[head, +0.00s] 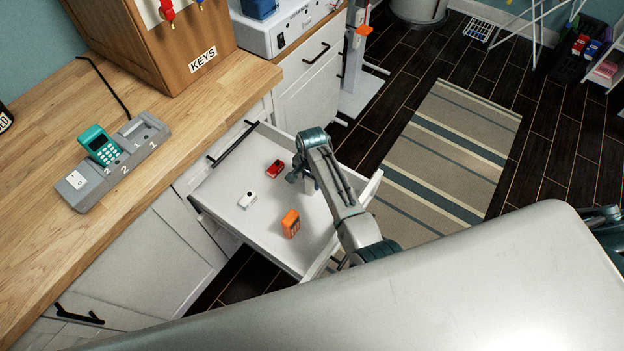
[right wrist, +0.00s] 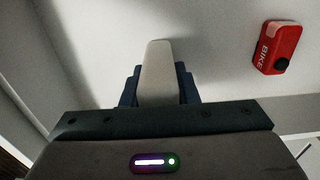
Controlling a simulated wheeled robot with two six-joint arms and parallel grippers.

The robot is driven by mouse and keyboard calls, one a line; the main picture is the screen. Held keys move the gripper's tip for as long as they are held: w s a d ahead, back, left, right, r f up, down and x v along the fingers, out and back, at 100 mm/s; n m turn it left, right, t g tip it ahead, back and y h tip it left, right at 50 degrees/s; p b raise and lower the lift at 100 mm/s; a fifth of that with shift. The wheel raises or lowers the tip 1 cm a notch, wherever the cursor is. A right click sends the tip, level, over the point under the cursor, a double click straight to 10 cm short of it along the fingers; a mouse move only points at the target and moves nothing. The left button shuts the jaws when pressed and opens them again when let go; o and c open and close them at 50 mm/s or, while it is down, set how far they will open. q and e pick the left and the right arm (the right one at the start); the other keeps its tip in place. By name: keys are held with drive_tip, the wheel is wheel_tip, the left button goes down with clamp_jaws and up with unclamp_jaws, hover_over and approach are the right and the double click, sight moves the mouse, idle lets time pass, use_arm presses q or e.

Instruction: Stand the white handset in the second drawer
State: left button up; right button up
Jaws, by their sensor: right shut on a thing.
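My right gripper (head: 306,178) reaches down into the open white drawer (head: 225,185), near its right side. It is shut on a pale, round-ended thing (right wrist: 158,75), seen between the dark fingers in the right wrist view. This looks like the white handset, but its face and keys are hidden, and the head view barely shows it behind the gripper. I cannot tell whether it touches the drawer floor.
A red BIKE fob (head: 276,168), a small white fob (head: 247,200) and an orange box (head: 291,224) lie in the drawer. On the counter, a grey dock (head: 74,185) holds a teal handset (head: 101,146). A wooden KEYS cabinet (head: 160,45) stands behind.

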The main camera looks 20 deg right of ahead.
drive_tip(key=o, duration=0.7)
use_arm(q)
drive_tip(key=shift+s+d+f, duration=0.1)
drive_tip(key=shift+s+d, duration=0.05)
drive_tip(key=shift+s, duration=0.9)
use_arm(e)
drive_tip(key=o, duration=0.3)
drive_tip(key=shift+o, duration=0.2)
use_arm(q)
drive_tip(key=shift+w+f+b, duration=0.3)
drive_tip(key=shift+f+b, duration=0.1)
use_arm(e)
wheel_tip(320, 180, up, 12)
drive_tip(key=shift+r, duration=0.1)
